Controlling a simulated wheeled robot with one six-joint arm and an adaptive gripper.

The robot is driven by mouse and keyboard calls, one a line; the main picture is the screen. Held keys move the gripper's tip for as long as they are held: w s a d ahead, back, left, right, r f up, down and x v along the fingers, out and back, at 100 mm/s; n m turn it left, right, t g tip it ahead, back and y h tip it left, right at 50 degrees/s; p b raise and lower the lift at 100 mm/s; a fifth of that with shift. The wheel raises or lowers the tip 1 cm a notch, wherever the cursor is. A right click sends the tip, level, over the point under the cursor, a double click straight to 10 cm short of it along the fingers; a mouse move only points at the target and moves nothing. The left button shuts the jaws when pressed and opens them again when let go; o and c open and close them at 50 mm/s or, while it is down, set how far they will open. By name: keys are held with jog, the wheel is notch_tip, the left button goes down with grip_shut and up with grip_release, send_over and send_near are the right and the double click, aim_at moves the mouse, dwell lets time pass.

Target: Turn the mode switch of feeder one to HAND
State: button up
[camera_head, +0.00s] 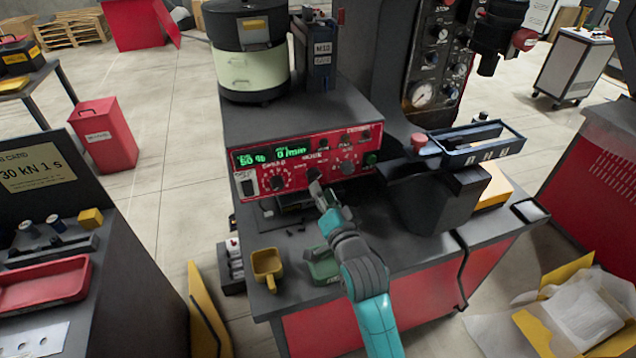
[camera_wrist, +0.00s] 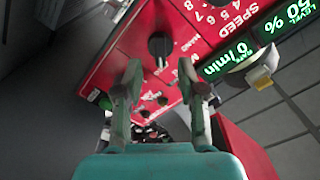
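Feeder one's red control panel (camera_head: 262,182) has two green displays and several black knobs. It also shows tilted in the wrist view (camera_wrist: 130,50). The mode switch (camera_wrist: 160,45) is a black knob there, with the word HAND printed beside it. My gripper (camera_wrist: 162,66) is open, with one finger on each side of the switch and the knob just beyond the fingertips. I cannot tell whether they touch it. In the head view my gripper (camera_head: 317,187) is at the panel's lower middle and partly covers the switch.
The round bowl feeder (camera_head: 250,75) stands on top of the control box. A yellow cup (camera_head: 267,266) and a green object (camera_head: 322,266) are on the bench below the panel, near my arm.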

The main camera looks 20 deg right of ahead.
aim_at(314, 176)
jog(key=shift+w, duration=2.1)
grip_shut()
